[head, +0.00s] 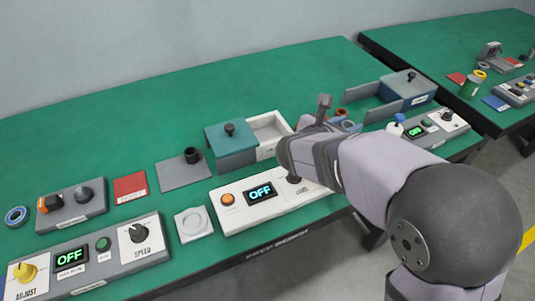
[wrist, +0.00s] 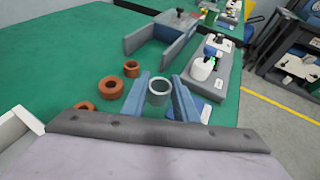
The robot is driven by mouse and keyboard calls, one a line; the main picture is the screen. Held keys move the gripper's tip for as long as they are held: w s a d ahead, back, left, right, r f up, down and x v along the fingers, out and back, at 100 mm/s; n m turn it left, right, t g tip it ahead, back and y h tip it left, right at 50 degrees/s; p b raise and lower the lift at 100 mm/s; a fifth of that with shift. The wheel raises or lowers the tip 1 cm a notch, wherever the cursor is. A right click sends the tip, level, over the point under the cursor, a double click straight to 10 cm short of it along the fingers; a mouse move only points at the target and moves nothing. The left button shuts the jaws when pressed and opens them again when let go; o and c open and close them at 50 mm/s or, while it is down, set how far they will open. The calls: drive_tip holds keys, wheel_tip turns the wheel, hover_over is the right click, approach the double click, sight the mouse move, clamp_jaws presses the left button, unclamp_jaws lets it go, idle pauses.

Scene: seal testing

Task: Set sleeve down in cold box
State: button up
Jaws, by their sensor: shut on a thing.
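My gripper (wrist: 160,83) is shut on a grey-green ring-shaped sleeve (wrist: 159,99), seen between its two blue-grey fingers in the wrist view. The sleeve's open top faces the camera. In the head view my arm hides the sleeve and most of the gripper. A teal box (head: 222,146) with a black knob stands left of my gripper, with an open white compartment (head: 284,124) on its right side. A blue-grey box (head: 420,97) with open side walls stands further back right. I cannot read a label that tells which is the cold box.
Several copper-coloured rings (wrist: 113,88) lie left of the gripper. A white pale-edged tray corner (wrist: 16,128) shows at the wrist view's left. The green table behind the boxes is clear.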

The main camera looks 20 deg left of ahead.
drive_tip(key=s+a+r+n+g+y+b, duration=0.1)
drive_tip(key=s+a+r+n+g+y, duration=0.2)
drive_tip(key=a+n+y, duration=0.55)
drive_tip(key=s+a+r+n+y+b, duration=0.15)
drive_tip(key=a+r+n+y, duration=0.4)
drive_tip(key=a, duration=0.55)
drive_tip(key=shift+m, duration=0.5)
drive_tip(key=f+b, duration=0.1)
drive_tip(key=f, duration=0.1)
drive_tip(key=f+b, duration=0.4)
drive_tip(key=shift+s+f, duration=0.2)
drive_tip(key=shift+s, duration=0.1)
drive_tip(key=shift+f+b, duration=1.65)
drive_tip(key=shift+f, duration=0.2)
drive_tip(key=shift+f+b, duration=0.35)
drive_tip(key=shift+b, duration=0.05)
drive_tip(key=shift+f, duration=0.25)
